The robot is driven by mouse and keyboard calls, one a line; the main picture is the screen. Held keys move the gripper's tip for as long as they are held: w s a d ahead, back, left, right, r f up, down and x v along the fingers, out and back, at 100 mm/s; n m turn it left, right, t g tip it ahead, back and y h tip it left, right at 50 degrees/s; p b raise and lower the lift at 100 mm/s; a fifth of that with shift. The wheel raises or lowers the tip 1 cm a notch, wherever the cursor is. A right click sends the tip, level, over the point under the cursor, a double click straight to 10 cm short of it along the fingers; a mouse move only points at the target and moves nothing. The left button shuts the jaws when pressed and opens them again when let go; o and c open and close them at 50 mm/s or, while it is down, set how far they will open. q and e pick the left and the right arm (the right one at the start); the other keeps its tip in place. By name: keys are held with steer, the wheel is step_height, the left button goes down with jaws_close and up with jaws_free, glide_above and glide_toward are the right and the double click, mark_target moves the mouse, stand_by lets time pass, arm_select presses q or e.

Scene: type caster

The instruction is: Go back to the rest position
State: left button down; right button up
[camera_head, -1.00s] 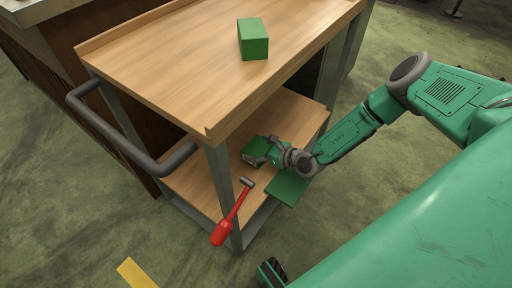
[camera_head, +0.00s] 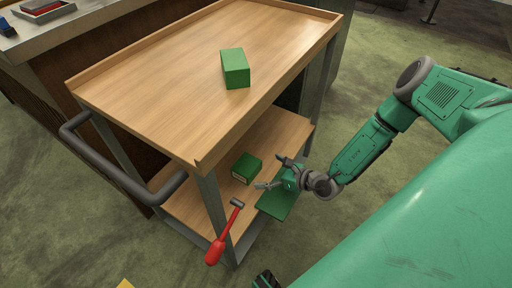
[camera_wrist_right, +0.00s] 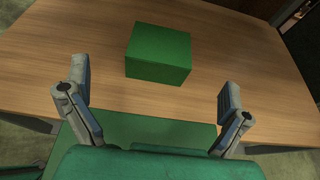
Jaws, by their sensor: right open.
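My right gripper (camera_head: 273,172) is open and empty at the right side of the cart's lower shelf. A green box (camera_head: 246,167) sits on that shelf, just beyond and apart from the fingertips. In the right wrist view the green box (camera_wrist_right: 158,54) lies ahead of the two spread fingers (camera_wrist_right: 152,105), on the wooden shelf. A dark tip at the bottom of the head view (camera_head: 266,280) may be part of my left gripper; its state does not show.
The wooden cart (camera_head: 150,95) carries another green box (camera_head: 235,68) on top. A red-handled hammer (camera_head: 222,236) lies at the lower shelf's front corner. A flat green panel (camera_head: 277,205) is under my right gripper. A grey handle (camera_head: 115,170) juts out left.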

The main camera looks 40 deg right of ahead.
steer(key=shift+v, duration=1.05)
